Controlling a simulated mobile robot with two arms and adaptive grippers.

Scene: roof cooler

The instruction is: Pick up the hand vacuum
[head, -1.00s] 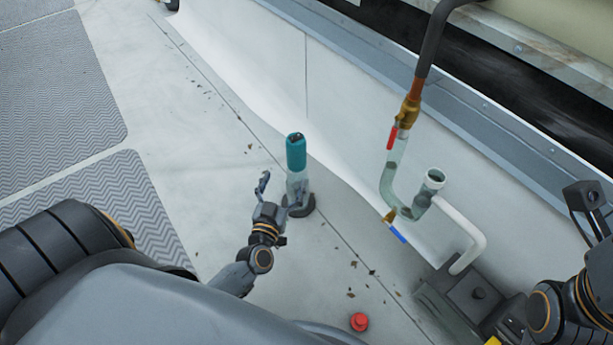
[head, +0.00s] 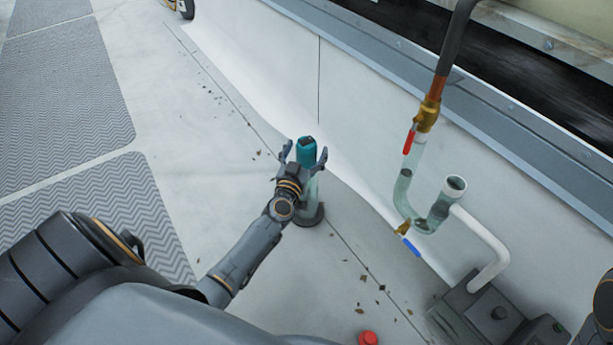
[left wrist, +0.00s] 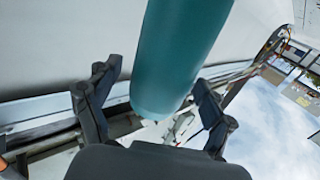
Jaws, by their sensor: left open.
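The hand vacuum (head: 307,150) stands upright on the pale roof floor, with a teal top, a clear lower part and a dark round foot. My left gripper (head: 303,156) is open at its upper part, one finger on either side in the head view. The gripper and wrist hide part of the vacuum's middle. In the left wrist view, the teal body (left wrist: 180,50) rises between the two spread fingers (left wrist: 156,100), with gaps visible beside it. I cannot tell whether the palm touches it. My right gripper is not in view.
A low white wall (head: 350,120) runs behind the vacuum. To the right are a clear trap pipe (head: 405,190) with red and blue valve handles, a white pipe (head: 490,250) and a dark box (head: 480,315). A red cap (head: 368,338) lies near the bottom. Grey mats (head: 70,90) lie left.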

